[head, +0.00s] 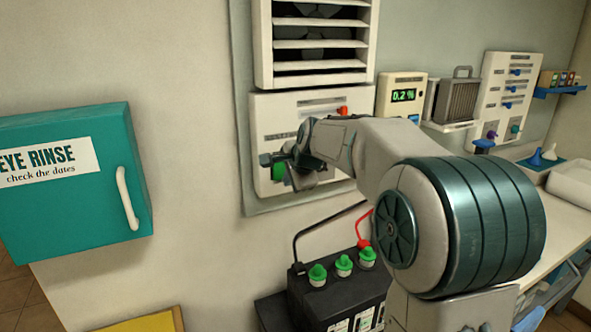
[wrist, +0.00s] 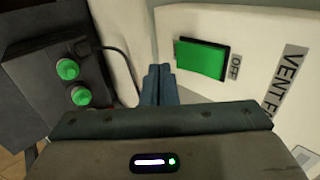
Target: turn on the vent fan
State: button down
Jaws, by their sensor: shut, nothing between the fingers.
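The vent fan (head: 313,44) is a white louvred unit high on the wall. Below it is its white control panel (head: 262,112), lettered "VENT F…" in the wrist view (wrist: 292,75). A green rectangular switch or button (wrist: 201,60) sits on a dark base there, beside an "OFF" label (wrist: 235,67). Its green also shows in the head view (head: 278,171), partly behind my gripper. My gripper (head: 266,160) is in front of the panel's lower left. In the wrist view my gripper (wrist: 158,72) is shut and empty, beside the green switch; contact cannot be told.
A teal eye rinse cabinet (head: 75,225) juts out at left. A black battery (head: 340,297) with green caps and cables stands below the panel. A red-orange part (head: 342,111) is on the panel's upper right.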

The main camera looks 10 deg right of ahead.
aim_at(280, 178)
jog(key=w, duration=0.2)
jog(key=shift+w+a+f+p, duration=0.1)
jog(key=shift+w+a+p, duration=0.25)
jog(key=shift+w, duration=0.05)
jog(key=shift+w+f+t+b, duration=0.15)
jog(key=shift+f+t+b, duration=0.2)
jog(key=shift+b, duration=0.6)
jog(key=shift+r, duration=0.3)
